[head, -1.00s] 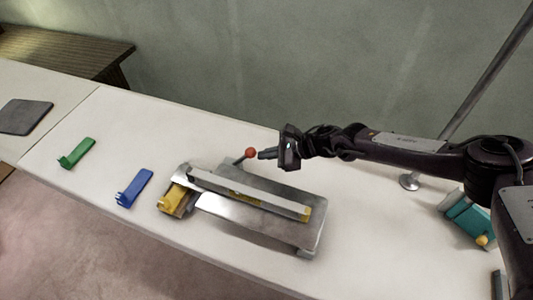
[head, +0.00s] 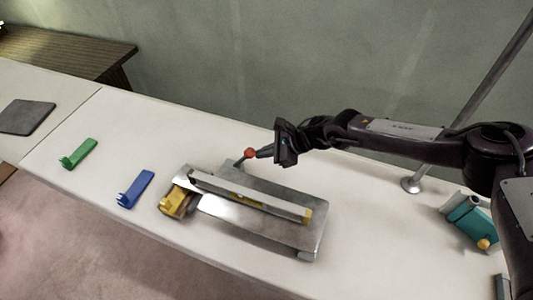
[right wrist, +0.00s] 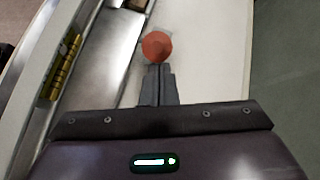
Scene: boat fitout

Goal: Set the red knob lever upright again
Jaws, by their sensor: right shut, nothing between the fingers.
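The red knob (head: 249,153) tops a short grey lever (head: 239,162) at the back edge of the metal fixture (head: 262,226). The lever leans to the right in the head view. My right gripper (head: 258,153) is shut and empty, its fingertips at the right side of the knob. In the right wrist view the red knob (right wrist: 157,46) sits just beyond the tips of the closed fingers (right wrist: 157,72); whether they touch I cannot tell. The lever is hidden there behind the knob and fingers. My left gripper is not in view.
A yellow clip (head: 175,202) sits at the fixture's left end. A blue clip (head: 135,189) and a green clip (head: 78,153) lie further left. A teal object (head: 468,222) and a pole base (head: 411,185) stand at right. The white bench behind the fixture is mostly clear.

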